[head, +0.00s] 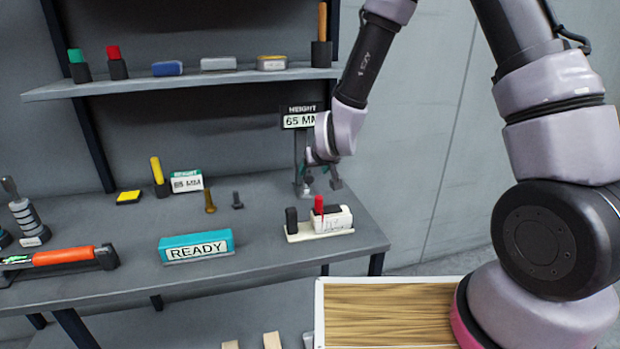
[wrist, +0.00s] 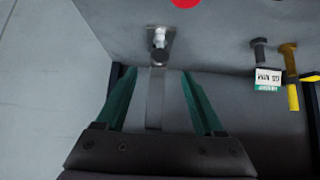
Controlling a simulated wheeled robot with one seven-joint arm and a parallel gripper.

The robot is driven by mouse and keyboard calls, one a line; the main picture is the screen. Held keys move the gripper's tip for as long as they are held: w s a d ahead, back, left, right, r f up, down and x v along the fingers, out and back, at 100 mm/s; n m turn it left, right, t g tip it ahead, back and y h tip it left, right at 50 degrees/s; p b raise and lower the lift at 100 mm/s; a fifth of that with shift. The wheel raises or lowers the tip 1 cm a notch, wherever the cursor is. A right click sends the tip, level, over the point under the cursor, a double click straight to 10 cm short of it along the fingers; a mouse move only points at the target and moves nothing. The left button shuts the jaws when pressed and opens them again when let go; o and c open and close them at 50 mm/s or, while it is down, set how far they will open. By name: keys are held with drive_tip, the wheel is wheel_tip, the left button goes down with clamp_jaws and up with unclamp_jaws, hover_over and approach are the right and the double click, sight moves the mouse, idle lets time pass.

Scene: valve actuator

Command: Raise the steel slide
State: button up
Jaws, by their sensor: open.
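The height stand carries a sign reading "HEIGHT 65 MM" (head: 300,119) on an upright post at the back right of the bench. In the wrist view, a narrow grey upright strip (wrist: 155,100), seemingly the stand's steel slide, shows between my fingers, with a pale and dark fitting (wrist: 160,45) beyond it. My gripper (head: 321,180) points down in front of the stand, its fingers apart. In the wrist view, its two green fingers (wrist: 158,76) lie on either side of the strip with gaps showing. I cannot tell the depth between them. My wrist partly hides the stand.
A white block with a red peg (head: 319,207) stands in front of my gripper. A teal READY block (head: 196,246) lies at the front. Two bolts (head: 210,202) and a yellow-handled holder (head: 158,176) stand left. A shelf (head: 180,84) with several items hangs above.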

sight(309, 177)
drive_tip(key=x, duration=0.7)
clamp_jaws()
idle(1.3)
